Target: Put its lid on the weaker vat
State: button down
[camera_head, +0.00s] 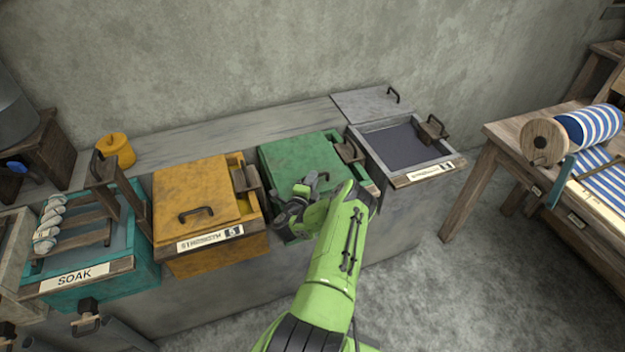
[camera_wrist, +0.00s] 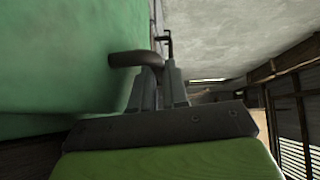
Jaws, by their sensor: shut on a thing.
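My gripper (camera_head: 298,204) is at the front of the green vat's lid (camera_head: 298,160). In the wrist view my gripper (camera_wrist: 158,82) is shut on a dark bar handle (camera_wrist: 135,58) beside the green surface (camera_wrist: 60,55). The green lid lies over the green vat; my arm hides its front and its label. The yellow vat (camera_head: 200,262) has its yellow lid (camera_head: 185,190) on; its label (camera_head: 210,239) shows a 5. The grey vat (camera_head: 451,158) at the right is open with dark liquid (camera_head: 395,143). Its label (camera_head: 431,173) seems to read 11.
A grey lid (camera_head: 362,105) with a black handle lies behind the grey vat. A teal SOAK vat (camera_head: 120,272) stands at the left, a yellow pot (camera_head: 115,151) behind it. A wooden loom (camera_head: 515,133) stands at the right. Floor between is clear.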

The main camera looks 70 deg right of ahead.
dwell(0.3)
jog(key=c, duration=1.1)
grip_release()
jog(key=shift+o, duration=0.2)
jog(key=shift+a, duration=0.4)
jog(key=a+p, duration=0.1)
jog(key=a, duration=0.2)
jog(key=a+r+p, duration=0.1)
jog(key=a, duration=0.2)
jog(key=s+a+p, duration=0.1)
jog(key=a, duration=0.3)
jog(key=shift+r, duration=0.15)
jog(key=a+p, duration=0.4)
jog(key=p, duration=0.8)
jog(key=shift+s+a, duration=0.15)
jog(key=shift+a, duration=0.25)
